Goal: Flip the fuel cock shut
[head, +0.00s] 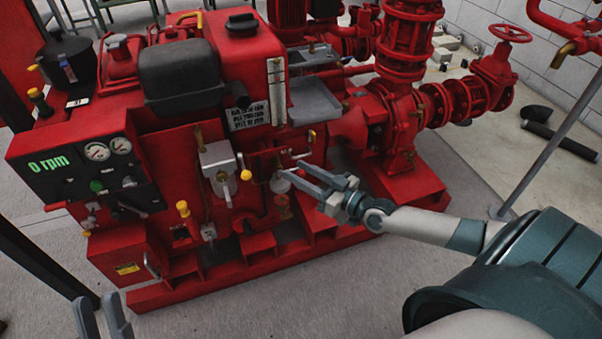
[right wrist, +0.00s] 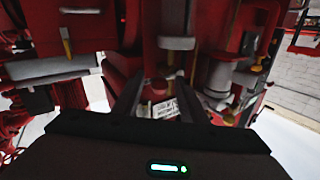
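The red pump engine (head: 160,150) fills the left and middle of the head view. On its front, a silver bowl-shaped fitting (head: 280,184) sits beside small brass and grey parts; I cannot tell for sure which part is the fuel cock or how its lever stands. My right gripper (head: 292,170) is open, its fingertips close to this fitting; contact is unclear. In the right wrist view its fingers (right wrist: 158,88) stand apart, with a small round reddish part (right wrist: 159,85) showing between them. My left gripper (head: 97,298) is open and empty at the bottom left.
A grey box fitting with a yellow-tipped lever (head: 246,175) is left of my right gripper. The panel (head: 85,165) reads 0 rpm. Red pipes and a handwheel (head: 510,34) stand at the right. The concrete floor in front is clear.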

